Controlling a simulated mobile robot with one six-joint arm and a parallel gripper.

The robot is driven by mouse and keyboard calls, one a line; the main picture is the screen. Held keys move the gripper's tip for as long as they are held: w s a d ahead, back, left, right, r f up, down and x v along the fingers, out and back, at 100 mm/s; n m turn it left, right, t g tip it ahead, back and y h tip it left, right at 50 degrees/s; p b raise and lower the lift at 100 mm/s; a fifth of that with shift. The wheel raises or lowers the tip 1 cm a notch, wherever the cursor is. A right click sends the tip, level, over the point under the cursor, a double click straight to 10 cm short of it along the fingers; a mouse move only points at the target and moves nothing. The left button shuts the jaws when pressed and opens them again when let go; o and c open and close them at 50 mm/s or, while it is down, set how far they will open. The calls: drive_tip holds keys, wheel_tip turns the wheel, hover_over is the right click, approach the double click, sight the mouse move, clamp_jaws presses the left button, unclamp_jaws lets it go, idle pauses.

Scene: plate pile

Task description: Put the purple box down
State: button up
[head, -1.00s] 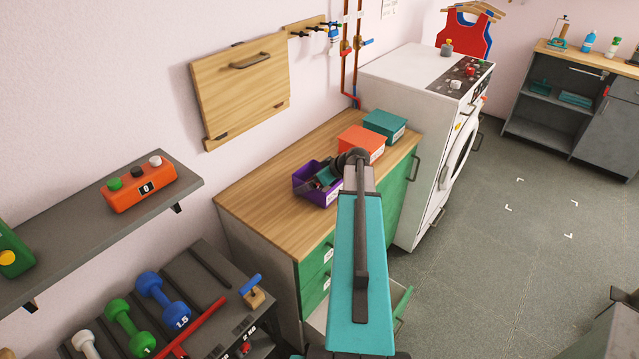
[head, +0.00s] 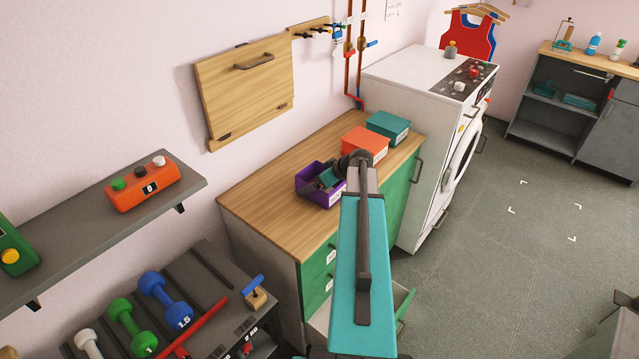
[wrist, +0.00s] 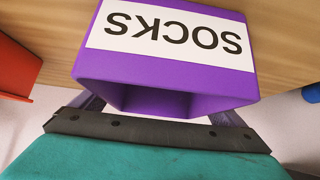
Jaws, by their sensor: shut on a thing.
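The purple box (head: 312,194) is an open-topped bin at the wooden worktop (head: 262,205), left of the orange box. It looks upright and at worktop level; I cannot tell whether its base touches the wood. In the wrist view the purple box (wrist: 172,82) shows a white label reading SOCKS, upside down in the picture. My gripper (head: 330,180) reaches over the box in the head view. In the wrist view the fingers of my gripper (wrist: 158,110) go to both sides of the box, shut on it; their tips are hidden.
An orange box (head: 364,146) and a teal box (head: 388,126) stand behind it on the worktop. The worktop's left part is clear. A wooden panel (head: 246,92) is on the wall. A white washer (head: 425,110) stands to the right. A drawer below is open.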

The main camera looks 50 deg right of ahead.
drive_tip(key=shift+r, duration=0.15)
drive_tip(key=shift+r+b, duration=1)
drive_tip(key=shift+r, duration=0.35)
drive_tip(key=shift+s+r, duration=0.1)
drive_tip(key=shift+r, duration=0.1)
drive_tip(key=s+d+b, duration=0.2)
drive_tip(key=s, duration=0.2)
drive_tip(key=s+d+r+b, duration=0.1)
drive_tip(key=s+d, duration=0.1)
drive_tip(key=s, duration=0.3)
drive_tip(key=s+d+b, duration=0.2)
drive_tip(key=s+d, duration=0.1)
drive_tip(key=s, duration=0.2)
drive_tip(key=shift+s+r+b, duration=0.1)
drive_tip(key=shift+r+b, duration=0.2)
drive_tip(key=shift+b, duration=0.05)
drive_tip(key=shift+a, duration=0.1)
